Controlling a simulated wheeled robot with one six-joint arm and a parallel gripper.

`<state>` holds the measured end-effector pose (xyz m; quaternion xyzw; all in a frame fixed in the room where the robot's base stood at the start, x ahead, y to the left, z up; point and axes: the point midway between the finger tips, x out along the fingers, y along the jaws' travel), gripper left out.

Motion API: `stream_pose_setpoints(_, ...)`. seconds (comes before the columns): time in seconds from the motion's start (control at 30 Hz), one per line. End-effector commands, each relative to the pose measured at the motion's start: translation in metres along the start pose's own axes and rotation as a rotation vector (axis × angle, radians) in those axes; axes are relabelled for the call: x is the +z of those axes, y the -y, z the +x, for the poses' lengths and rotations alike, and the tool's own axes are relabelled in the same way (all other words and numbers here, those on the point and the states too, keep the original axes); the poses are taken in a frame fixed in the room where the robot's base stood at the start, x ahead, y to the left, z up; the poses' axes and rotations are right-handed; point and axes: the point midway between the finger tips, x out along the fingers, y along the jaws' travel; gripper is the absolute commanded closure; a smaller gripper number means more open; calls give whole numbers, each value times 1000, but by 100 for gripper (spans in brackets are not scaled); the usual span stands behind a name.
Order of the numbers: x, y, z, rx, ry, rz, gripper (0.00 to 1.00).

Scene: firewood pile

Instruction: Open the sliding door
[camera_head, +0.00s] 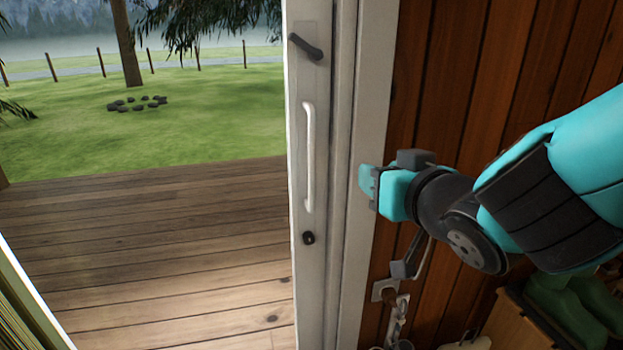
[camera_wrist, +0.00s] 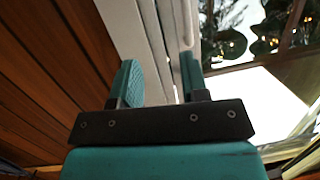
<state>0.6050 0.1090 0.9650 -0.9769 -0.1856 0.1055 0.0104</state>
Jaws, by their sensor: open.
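The sliding door (camera_head: 312,270) shows its white upright stile in the head view, with a white vertical bar handle (camera_head: 308,157) on it. A dark lever (camera_head: 305,47) sits above the handle and a small dark lock (camera_head: 308,238) below it. My gripper (camera_head: 368,187) is to the right of the handle, in front of the white door frame, and looks apart from the handle. In the wrist view my gripper (camera_wrist: 160,78) has its two teal fingers spread, with white frame parts beyond them. I see nothing held. I cannot tell whether the handle lies between the fingers.
A wooden wall (camera_head: 450,75) stands right of the door frame. Keys on hooks (camera_head: 398,310) hang low on it, below my gripper. A wooden deck (camera_head: 150,240) and a lawn (camera_head: 200,120) show left of the stile.

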Motion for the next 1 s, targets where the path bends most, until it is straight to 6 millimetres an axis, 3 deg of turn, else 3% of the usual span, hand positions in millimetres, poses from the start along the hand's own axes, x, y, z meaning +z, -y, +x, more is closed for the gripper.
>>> stream_pose_setpoints(0.03,11,9,6,-31,-62,-24,59)
stream_pose_setpoints(0.2,3,27,9,-95,-187,-65,59)
stream_pose_setpoints(0.37,-7,30,22,-100,-201,-70,59)
stream_pose_setpoints(1.0,-31,43,154,-99,-202,-68,59)
